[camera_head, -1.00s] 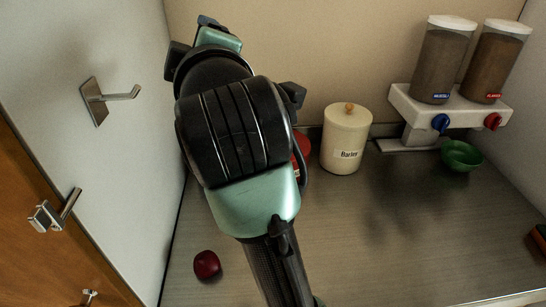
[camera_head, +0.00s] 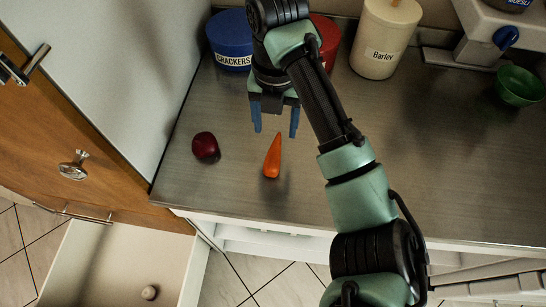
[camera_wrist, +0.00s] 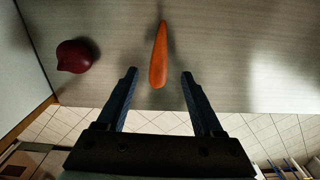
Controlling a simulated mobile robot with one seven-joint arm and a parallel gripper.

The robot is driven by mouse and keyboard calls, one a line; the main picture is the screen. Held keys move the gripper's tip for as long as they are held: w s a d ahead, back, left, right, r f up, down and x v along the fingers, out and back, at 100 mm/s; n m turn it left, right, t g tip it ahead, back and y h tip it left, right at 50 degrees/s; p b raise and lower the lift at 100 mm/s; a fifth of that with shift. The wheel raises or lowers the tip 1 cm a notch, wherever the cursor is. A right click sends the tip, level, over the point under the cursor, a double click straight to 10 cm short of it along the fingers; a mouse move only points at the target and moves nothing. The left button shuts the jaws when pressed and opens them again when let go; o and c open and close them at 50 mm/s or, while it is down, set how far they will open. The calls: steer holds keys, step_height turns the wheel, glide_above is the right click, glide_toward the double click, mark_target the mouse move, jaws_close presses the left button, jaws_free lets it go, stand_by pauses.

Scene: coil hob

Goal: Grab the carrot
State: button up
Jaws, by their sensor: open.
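The orange carrot (camera_head: 272,157) lies on the grey countertop, with its narrow end toward the back. My gripper (camera_head: 275,134) is open and empty, with its two blue fingers pointing down near the carrot's narrow end in the head view. In the wrist view the carrot (camera_wrist: 158,56) lies ahead of my gripper (camera_wrist: 159,73), lined up with the gap between the fingertips. Its thick end reaches about level with the tips. I see no contact, and the height of the fingers above the counter is hard to tell.
A dark red onion-like vegetable (camera_head: 205,147) lies left of the carrot. A blue crackers canister (camera_head: 229,40), a red canister (camera_head: 326,38) and a cream barley canister (camera_head: 384,38) stand behind. A green bowl (camera_head: 518,85) is at right. An open drawer (camera_head: 125,265) is below left.

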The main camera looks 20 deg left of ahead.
mark_target(275, 150)
step_height(275, 150, down, 8)
steer(key=shift+f+p, duration=0.2)
steer(key=shift+p, duration=0.4)
jaws_close()
